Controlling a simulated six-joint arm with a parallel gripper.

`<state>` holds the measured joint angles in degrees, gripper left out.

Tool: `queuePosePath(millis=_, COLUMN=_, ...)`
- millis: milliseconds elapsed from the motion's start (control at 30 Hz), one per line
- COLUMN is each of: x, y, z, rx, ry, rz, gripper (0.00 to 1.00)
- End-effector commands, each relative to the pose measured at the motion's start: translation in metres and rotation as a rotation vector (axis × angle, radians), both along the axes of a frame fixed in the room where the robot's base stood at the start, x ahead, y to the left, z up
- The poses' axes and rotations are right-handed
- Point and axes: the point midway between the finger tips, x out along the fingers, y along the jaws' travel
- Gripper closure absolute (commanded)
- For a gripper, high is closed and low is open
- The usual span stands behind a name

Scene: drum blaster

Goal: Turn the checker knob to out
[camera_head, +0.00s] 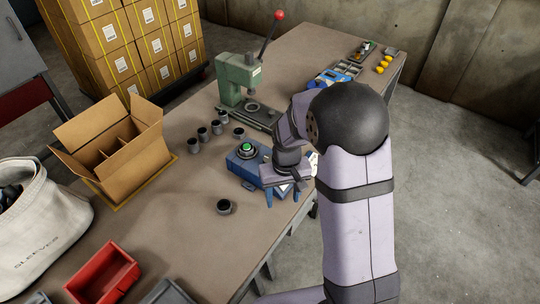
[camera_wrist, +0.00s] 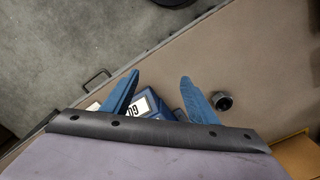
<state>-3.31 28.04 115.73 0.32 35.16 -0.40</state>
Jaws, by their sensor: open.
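The blue checker box (camera_head: 240,168) sits on the bench in the head view, with a green dome light (camera_head: 246,147) on top. My gripper (camera_head: 284,193) is over the right side of the box, its blue fingers pointing down. The fingers are apart with nothing held between them. In the wrist view, my gripper (camera_wrist: 159,77) also shows spread fingers, and part of the blue checker (camera_wrist: 166,112) with a white label reading "GO" shows between and behind them. The knob cannot be made out; my gripper and wrist hide that side of the box.
A dark cup-shaped part (camera_head: 224,207) stands in front of the checker; several similar parts (camera_head: 203,134) stand behind. A green press (camera_head: 240,80) with a red-knobbed lever is behind. An open carton (camera_head: 128,165), red bin (camera_head: 103,275) and white sack (camera_head: 45,225) are left.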

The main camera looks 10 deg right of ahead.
Motion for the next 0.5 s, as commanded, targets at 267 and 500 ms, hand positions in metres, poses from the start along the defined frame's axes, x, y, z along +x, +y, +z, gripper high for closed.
queuePosePath(millis=267, x=0.126, y=0.008, z=0.056, rx=0.021, ry=-0.329, rz=0.004, gripper=0.47)
queuePosePath(millis=500, x=0.137, y=0.008, z=0.059, rx=0.021, ry=-0.376, rz=0.009, gripper=0.47)
